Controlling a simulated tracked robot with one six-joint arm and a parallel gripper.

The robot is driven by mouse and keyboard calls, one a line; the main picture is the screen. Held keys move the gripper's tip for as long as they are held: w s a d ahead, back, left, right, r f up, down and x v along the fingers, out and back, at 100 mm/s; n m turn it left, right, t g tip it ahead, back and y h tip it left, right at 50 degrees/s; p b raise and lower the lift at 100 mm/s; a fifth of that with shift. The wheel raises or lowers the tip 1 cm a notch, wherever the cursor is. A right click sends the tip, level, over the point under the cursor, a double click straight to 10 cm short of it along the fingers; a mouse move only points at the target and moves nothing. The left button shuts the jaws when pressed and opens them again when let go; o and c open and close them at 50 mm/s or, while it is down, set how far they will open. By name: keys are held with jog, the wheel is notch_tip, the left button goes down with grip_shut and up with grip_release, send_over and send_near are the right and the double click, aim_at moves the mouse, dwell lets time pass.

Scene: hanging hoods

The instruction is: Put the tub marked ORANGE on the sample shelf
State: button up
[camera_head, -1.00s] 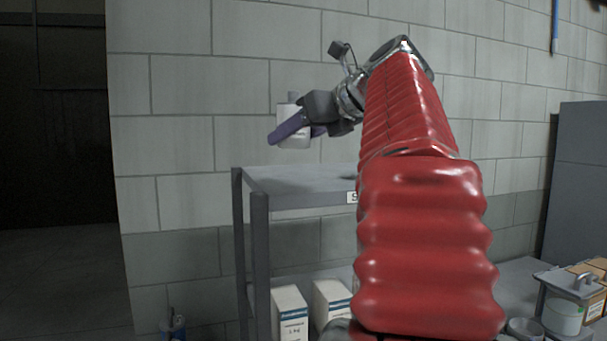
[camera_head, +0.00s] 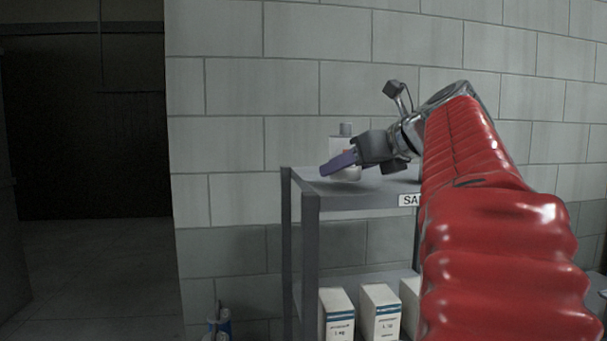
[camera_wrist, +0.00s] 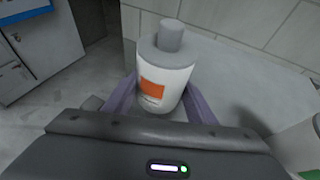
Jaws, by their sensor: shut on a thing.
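The tub (camera_wrist: 172,75) is a white bottle with a grey cap and an orange label patch; its print is too small to read. It is upright between the purple fingers of my gripper (camera_wrist: 160,100), which is shut on it. In the head view the tub (camera_head: 345,132) is at the left part of the sample shelf (camera_head: 350,201), over its grey top board, partly hidden by my gripper (camera_head: 340,165). Its base is very low over the board; I cannot tell whether it touches. The shelf's sign is partly hidden by my arm, showing "SA".
White boxes (camera_head: 338,315) stand on the lower level. A block wall (camera_head: 230,130) is behind the shelf, with a dark opening (camera_head: 80,150) at the left. In the wrist view, a white container with green (camera_wrist: 303,150) is at the lower right. The top board's visible left part is otherwise clear.

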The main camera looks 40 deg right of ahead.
jog(key=shift+f, duration=0.7)
jog(key=o, duration=0.9)
jog(key=shift+f, duration=0.15)
jog(key=shift+c, duration=0.2)
jog(key=v, duration=1.2)
